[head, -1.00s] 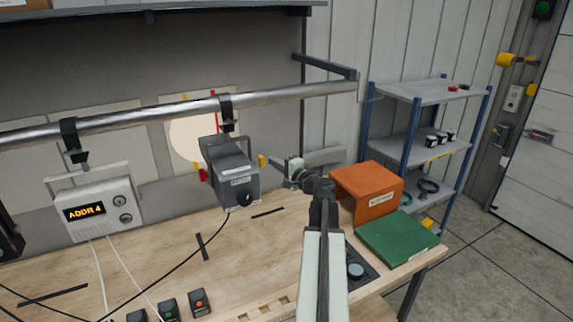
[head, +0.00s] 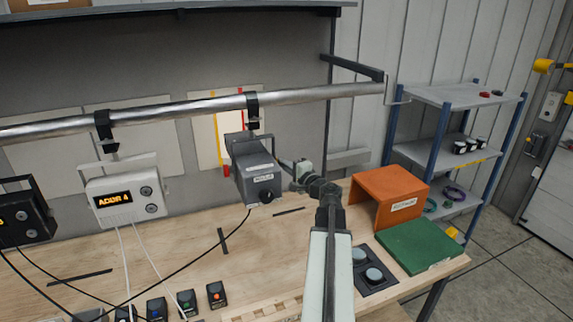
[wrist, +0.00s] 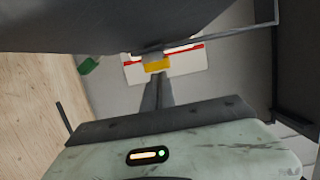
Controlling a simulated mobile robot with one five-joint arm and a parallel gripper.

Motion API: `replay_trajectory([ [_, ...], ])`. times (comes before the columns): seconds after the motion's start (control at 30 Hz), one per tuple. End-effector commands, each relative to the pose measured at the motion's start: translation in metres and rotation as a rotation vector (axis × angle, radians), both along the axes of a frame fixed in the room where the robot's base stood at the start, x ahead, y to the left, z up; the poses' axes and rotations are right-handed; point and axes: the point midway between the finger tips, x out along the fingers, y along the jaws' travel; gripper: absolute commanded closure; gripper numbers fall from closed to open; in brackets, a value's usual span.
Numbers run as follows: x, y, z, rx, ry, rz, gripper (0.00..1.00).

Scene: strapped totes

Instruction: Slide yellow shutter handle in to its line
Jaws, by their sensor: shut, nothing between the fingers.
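The grey lamp (head: 258,175) hangs from the rail. Its yellow shutter handle (wrist: 157,64) shows in the wrist view just beyond my fingertips; in the head view it is hidden behind the lamp and my gripper. My gripper (wrist: 155,82) is shut and empty, pointing at the handle; whether they touch I cannot tell. In the head view my gripper (head: 285,164) reaches behind the lamp's right side. The sheet (head: 255,97) on the wall has a yellow line (head: 215,120) and a red line (head: 240,110). A cream light patch (head: 228,125) lies between them.
The metal rail (head: 200,107) runs above the bench. A white ADDR 4 unit (head: 125,197) hangs left of the lamp. An orange cover (head: 390,197) and a green slab (head: 416,246) sit right of my arm. Open bench top (head: 180,255) lies in front.

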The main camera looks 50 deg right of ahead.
Motion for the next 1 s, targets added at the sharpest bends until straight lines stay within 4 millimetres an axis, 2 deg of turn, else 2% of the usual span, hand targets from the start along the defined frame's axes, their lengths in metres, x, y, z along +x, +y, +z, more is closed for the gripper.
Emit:
replay_trajectory([
  [0.27, -0.006, -0.01, 0.0, 0.0, 0.0, -0.01, 1.0],
  [0.47, -0.012, -0.04, 0.0, 0.0, 0.0, 0.0, 1.0],
  [0.6, -0.052, -0.027, 0.0, 0.0, 0.0, -0.003, 1.0],
  [0.7, -0.074, -0.022, 0.0, 0.0, 0.0, -0.001, 1.0],
  [0.83, -0.095, -0.016, 0.0, 0.0, 0.0, 0.001, 1.0],
  [1.0, -0.108, -0.013, 0.0, 0.0, 0.0, 0.005, 1.0],
])
